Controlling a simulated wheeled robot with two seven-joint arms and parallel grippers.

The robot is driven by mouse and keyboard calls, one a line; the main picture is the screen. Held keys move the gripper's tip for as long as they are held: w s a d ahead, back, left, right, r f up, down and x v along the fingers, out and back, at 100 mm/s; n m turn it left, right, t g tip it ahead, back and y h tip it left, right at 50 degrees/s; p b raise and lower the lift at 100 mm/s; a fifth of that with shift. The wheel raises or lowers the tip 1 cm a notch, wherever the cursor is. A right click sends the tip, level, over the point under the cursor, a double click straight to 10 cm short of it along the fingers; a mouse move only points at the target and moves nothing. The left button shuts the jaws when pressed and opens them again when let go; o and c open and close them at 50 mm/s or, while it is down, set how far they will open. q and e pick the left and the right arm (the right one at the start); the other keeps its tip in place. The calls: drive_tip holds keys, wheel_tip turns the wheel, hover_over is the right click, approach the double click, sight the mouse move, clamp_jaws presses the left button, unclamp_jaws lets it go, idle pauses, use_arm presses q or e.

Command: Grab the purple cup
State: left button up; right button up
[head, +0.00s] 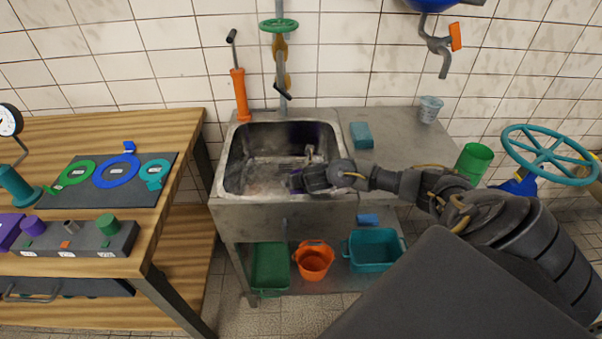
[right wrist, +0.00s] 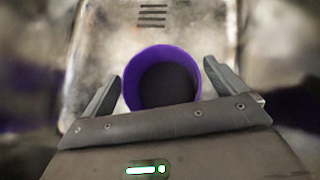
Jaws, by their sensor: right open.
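The purple cup (right wrist: 165,82) shows from above in the right wrist view, its round rim up and its inside dark. In the head view only a small purple part (head: 296,180) shows in the metal sink (head: 238,165), mostly hidden by my right gripper (head: 304,167). My right gripper is open, and in the right wrist view its two fingers (right wrist: 163,70) lie on either side of the cup. I cannot tell whether they touch it. My left gripper is not in view.
A teal sponge (head: 361,135) and a clear cup (head: 430,109) sit on the counter right of the sink. An orange pump (head: 240,95) stands behind it. The sink walls surround my right gripper. A green cup (head: 474,161) and teal valve wheel (head: 548,155) are at right.

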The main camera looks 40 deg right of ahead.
drive_tip(key=shift+x, duration=0.9)
drive_tip(key=c, duration=1.1)
drive_tip(key=shift+r, duration=0.1)
